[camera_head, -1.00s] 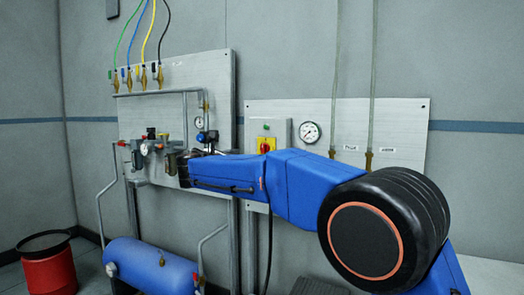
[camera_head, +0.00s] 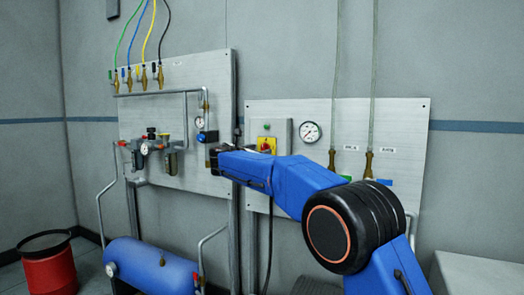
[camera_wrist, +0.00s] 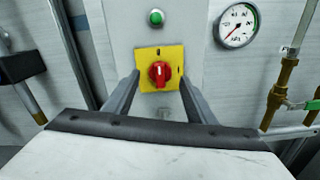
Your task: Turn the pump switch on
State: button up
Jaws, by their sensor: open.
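The pump switch (camera_wrist: 160,73) is a red rotary knob on a yellow plate (camera_wrist: 171,55), fixed to a grey box (camera_wrist: 185,22). In the wrist view its grip stands about upright. In the head view the yellow plate (camera_head: 269,143) shows just above my arm, and its lower part is hidden. My gripper (camera_wrist: 160,82) is open and empty, with one finger on each side of the knob in the wrist view. It looks apart from the knob; the exact distance is unclear. In the head view the gripper (camera_head: 213,155) is at the left end of my blue arm.
A green lamp (camera_wrist: 156,17) sits above the switch and a round gauge (camera_wrist: 237,26) is to its right. Brass valves (camera_head: 369,163) with pipes are farther right. A left panel (camera_head: 220,85) carries regulators and hoses. A blue tank (camera_head: 150,265) and red bin (camera_head: 48,265) stand below left.

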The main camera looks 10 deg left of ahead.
aim_at(264, 148)
jog(key=shift+x, duration=1.5)
jog(key=c, duration=1.1)
jog(key=shift+o, duration=0.3)
